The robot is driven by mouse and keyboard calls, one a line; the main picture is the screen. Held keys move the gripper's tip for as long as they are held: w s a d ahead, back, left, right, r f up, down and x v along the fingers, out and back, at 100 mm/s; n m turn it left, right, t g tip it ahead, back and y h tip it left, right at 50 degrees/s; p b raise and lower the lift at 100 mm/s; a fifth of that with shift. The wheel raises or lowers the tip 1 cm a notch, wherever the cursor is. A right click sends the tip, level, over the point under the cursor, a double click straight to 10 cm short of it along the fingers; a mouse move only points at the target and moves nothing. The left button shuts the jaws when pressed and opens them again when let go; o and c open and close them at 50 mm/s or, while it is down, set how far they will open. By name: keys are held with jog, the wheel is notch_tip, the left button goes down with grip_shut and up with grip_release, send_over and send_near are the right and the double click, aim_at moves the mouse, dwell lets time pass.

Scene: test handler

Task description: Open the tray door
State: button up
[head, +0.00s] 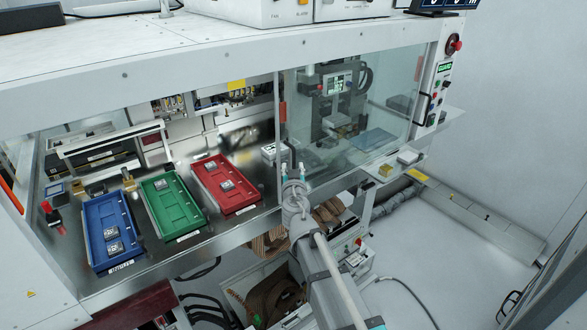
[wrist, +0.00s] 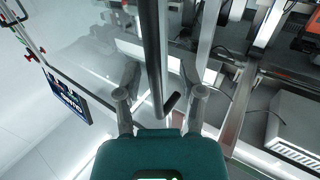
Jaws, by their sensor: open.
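The tray door appears to be the clear glass panel (head: 385,115) over the right half of the handler's front. Its upright left edge (head: 278,120) stands near the middle of the opening. My gripper (head: 293,172) is at the lower part of that edge in the head view. In the wrist view, a dark bar handle (wrist: 152,50) with a bent lower end runs between the fingers of my gripper (wrist: 158,72). The fingers are open, one on each side of the bar, with gaps visible. I cannot tell how deep the bar sits between them.
Blue (head: 95,245), green (head: 160,213) and red (head: 240,200) trays lie on the metal deck left of the glass. A control panel with a red button (head: 454,44) is at the right.

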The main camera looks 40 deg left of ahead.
jog(key=v, duration=1.2)
jog(key=shift+w, duration=0.15)
dwell(0.4)
jog(key=w+d+f+m+g+h+b, duration=0.1)
jog(key=w+d+f+m+h, duration=0.3)
jog(key=d, duration=0.7)
jog(key=w+d+f+m+h+b, duration=0.1)
jog(key=w+d+f+h+b, duration=0.1)
jog(key=w+d+f+h, duration=0.6)
jog(key=w+d+f+m+g+h+b, duration=0.1)
jog(key=w+d+m+h, duration=0.2)
jog(key=d, duration=1)
jog(key=s+d+f+g+y+b, duration=0.1)
jog(key=s+d+f+g, duration=0.2)
jog(key=d, duration=0.5)
jog(key=s+d+f+g+y+b, duration=0.1)
jog(key=s+d+f+g+b, duration=0.1)
jog(key=s+d+f+g, duration=0.2)
jog(key=s+d+f+g+y+b, duration=0.1)
jog(key=s+d+f+g+b, duration=0.1)
jog(key=d+f+g, duration=0.3)
jog(key=shift+s+d+f+y, duration=0.3)
jog(key=shift+s+d+f, duration=0.8)
jog(key=shift+d, duration=2.3)
jog(key=shift+w+f, duration=0.35)
jog(key=shift+w, duration=0.05)
